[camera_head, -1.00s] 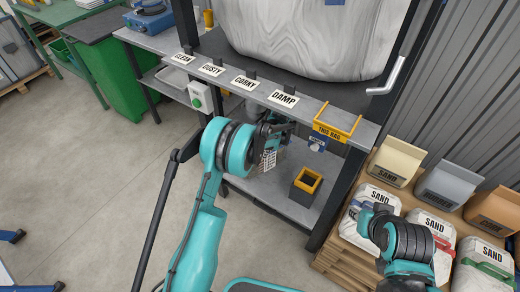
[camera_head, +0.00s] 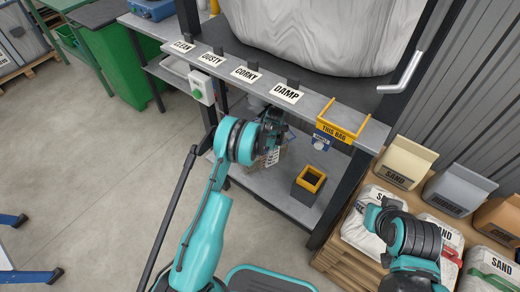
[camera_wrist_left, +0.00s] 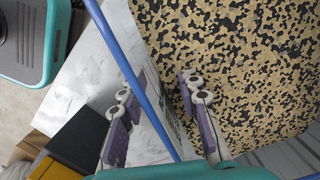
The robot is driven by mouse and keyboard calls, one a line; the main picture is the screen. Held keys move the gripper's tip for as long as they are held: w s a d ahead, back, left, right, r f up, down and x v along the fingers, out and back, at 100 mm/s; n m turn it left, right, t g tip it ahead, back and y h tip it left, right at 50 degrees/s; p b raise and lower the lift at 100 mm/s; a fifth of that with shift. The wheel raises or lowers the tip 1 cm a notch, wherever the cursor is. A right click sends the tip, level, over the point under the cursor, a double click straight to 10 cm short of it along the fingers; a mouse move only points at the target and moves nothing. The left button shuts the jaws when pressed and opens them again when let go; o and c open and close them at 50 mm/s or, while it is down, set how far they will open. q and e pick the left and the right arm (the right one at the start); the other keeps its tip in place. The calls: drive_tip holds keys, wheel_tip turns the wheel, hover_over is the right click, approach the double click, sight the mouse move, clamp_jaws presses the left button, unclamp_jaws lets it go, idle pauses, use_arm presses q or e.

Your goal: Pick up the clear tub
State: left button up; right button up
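My left gripper (camera_head: 272,140) is over the lower shelf of the frame, behind its own wrist. A pale piece with a dark grid print (camera_head: 272,156), likely the clear tub's wall, shows beside it; the rest is hidden. In the left wrist view the clear tub (camera_wrist_left: 230,60) seems to fill the right side, with speckled tan and black granules and a thin blue rim. The left gripper's fingers (camera_wrist_left: 160,120) are apart, one each side of the tub's rim and printed wall; I see no clear contact. My right gripper's fingers do not show clearly beyond its wrist (camera_head: 382,213).
A grey bench edge (camera_head: 340,117) with labels CLEAN, DUSTY, CORKY and DAMP runs above the lower shelf (camera_head: 240,175). A yellow-rimmed dark box (camera_head: 307,185) stands on that shelf. A yellow THIS BAG holder (camera_head: 338,131) hangs at right.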

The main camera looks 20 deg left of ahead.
use_arm(q)
wheel_tip(320, 180, down, 2)
drive_tip(key=shift+s+a+f+b, duration=0.1)
drive_tip(key=shift+a+f+b, duration=0.1)
drive_tip(key=shift+b, duration=0.1)
clamp_jaws()
drive_tip(key=shift+r, duration=0.15)
